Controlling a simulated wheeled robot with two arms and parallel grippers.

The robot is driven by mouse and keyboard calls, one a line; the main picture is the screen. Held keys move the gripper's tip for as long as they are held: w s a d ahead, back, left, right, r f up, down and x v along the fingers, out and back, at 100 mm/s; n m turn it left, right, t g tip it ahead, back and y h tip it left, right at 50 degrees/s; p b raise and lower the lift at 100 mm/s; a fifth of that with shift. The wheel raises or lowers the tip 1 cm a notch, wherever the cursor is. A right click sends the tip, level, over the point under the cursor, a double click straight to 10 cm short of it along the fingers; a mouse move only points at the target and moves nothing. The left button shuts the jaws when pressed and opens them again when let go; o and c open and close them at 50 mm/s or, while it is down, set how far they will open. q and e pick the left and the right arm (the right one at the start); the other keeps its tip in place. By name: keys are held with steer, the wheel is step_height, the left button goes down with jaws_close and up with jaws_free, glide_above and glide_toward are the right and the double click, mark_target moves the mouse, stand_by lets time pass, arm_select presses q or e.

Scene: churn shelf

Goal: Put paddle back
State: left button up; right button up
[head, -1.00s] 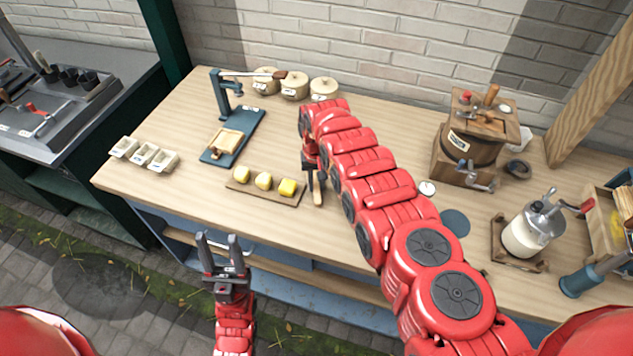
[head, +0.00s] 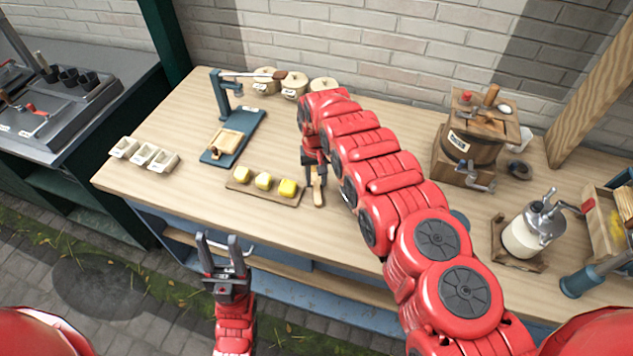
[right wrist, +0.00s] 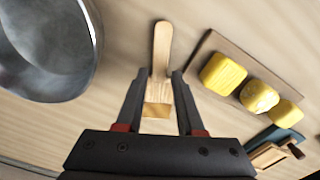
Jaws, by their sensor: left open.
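A light wooden paddle (head: 318,194) lies on the bench to the right of the butter board. It also shows in the right wrist view (right wrist: 161,48), its narrow end pointing away from my gripper. My right gripper (head: 316,180) is low over it; in the right wrist view its fingers (right wrist: 159,76) are open on either side of the paddle, with gaps on both sides. Whether the fingertips are level with the paddle is unclear. My left gripper (head: 220,240) is open and empty in front of the bench.
A board (head: 272,196) with three yellow butter pieces is close left of the paddle. A large metal bowl-like vessel (right wrist: 50,45) is left in the right wrist view. A wooden churn (head: 470,145) and a milk jar (head: 527,235) stand right. The bench front (head: 200,208) is clear.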

mark_target(317, 186)
step_height(317, 186, up, 10)
steer(key=b, duration=0.1)
steer(key=shift+b, duration=0.3)
stand_by(0.3)
